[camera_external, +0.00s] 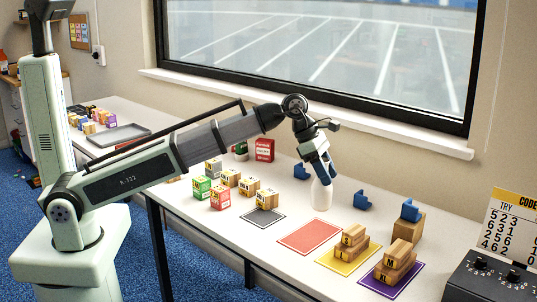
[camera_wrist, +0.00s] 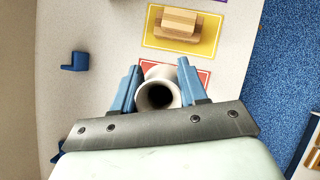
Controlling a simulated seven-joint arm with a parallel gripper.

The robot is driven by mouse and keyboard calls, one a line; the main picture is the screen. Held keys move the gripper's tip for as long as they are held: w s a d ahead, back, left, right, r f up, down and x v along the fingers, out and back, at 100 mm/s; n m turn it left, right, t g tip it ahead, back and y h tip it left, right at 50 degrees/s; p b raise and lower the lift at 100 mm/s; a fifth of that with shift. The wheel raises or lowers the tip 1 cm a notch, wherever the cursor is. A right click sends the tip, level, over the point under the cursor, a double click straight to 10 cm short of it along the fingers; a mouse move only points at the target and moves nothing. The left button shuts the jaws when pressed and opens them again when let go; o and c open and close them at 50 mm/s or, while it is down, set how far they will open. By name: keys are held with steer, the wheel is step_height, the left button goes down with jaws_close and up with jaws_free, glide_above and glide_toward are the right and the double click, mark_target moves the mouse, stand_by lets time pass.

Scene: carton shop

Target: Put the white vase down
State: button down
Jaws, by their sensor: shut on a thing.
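The white vase (camera_external: 321,194) is upright at the table, behind the red mat (camera_external: 310,236) in the external view. I cannot tell whether its base touches the table. My gripper (camera_external: 322,172) is above it, with its blue fingers around the vase's upper part. In the wrist view, the vase's round dark mouth (camera_wrist: 158,95) shows between the two blue fingers of my gripper (camera_wrist: 157,88), which are shut on it. The vase's lower body is hidden in the wrist view. The red mat is partly hidden there behind the vase.
A yellow mat (camera_external: 329,261) with stacked wooden blocks and a purple mat (camera_external: 378,281) with more blocks lie at front right. A grey mat (camera_external: 252,222) lies left. Blue pieces (camera_external: 361,200) stand near the vase. Several cartons (camera_external: 219,197) stand left. The window wall is behind.

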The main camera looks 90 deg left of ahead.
steer(key=w+d+r+m+g+h, duration=0.1)
steer(key=w+d+m, duration=0.15)
steer(key=d, duration=0.75)
steer(key=w+d+r+m+g+h, duration=0.1)
steer(key=w+d+m, duration=0.15)
steer(key=d, duration=0.85)
step_height(320, 180, down, 11)
steer(key=m, duration=0.1)
steer(key=shift+s+r, duration=0.2)
steer(key=shift+s, duration=0.1)
steer(key=shift+f, duration=0.4)
steer(key=c, duration=0.6)
jaws_free()
steer(key=v, duration=1.2)
steer(key=shift+a+r, duration=0.2)
steer(key=shift+r, duration=0.2)
